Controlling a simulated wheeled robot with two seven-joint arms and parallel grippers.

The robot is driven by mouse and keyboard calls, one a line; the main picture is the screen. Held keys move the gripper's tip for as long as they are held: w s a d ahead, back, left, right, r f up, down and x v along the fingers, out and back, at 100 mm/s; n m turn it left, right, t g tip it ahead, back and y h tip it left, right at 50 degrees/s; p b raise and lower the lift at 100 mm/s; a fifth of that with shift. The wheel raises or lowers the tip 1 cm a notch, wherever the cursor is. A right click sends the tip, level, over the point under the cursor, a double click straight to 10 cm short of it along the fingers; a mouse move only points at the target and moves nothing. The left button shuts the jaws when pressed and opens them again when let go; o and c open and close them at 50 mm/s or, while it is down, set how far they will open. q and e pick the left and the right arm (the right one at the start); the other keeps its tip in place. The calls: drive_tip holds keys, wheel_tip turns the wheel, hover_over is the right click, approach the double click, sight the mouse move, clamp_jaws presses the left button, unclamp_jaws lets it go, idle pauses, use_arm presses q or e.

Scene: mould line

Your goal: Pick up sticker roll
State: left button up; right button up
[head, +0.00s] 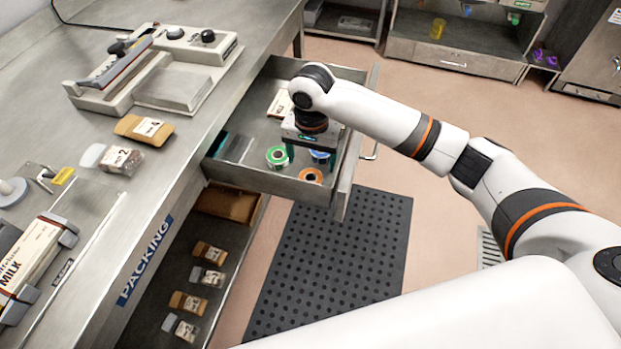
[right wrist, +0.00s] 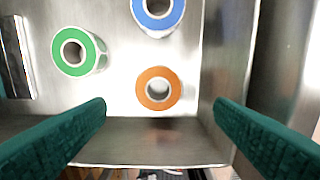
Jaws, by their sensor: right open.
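Three sticker rolls stand in the open metal drawer (head: 270,180). The green roll (head: 277,157) is on the left, the blue roll (head: 319,156) is partly hidden by my right gripper, and the orange roll (head: 311,175) is near the drawer's front wall. In the right wrist view the green roll (right wrist: 79,51) is at upper left, the blue roll (right wrist: 157,14) is cut off at the top, and the orange roll (right wrist: 158,89) lies between and beyond the fingertips. My right gripper (right wrist: 160,108) is open and empty, pointing down over the drawer. My left gripper is not in view.
The drawer's walls (right wrist: 150,140) rise close around the rolls. Dark flat packets (head: 233,148) lie at its left end and a label stack (head: 281,104) at the back. The steel bench (head: 190,165) with a sealer (head: 155,75) borders the left.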

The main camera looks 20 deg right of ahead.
sight(311, 177)
wheel_tip(311, 177, down, 8)
drive_tip(key=shift+w+r, duration=0.15)
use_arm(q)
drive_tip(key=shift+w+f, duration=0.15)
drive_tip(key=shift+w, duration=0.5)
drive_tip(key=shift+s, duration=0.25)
use_arm(e)
drive_tip(key=c, duration=1.1)
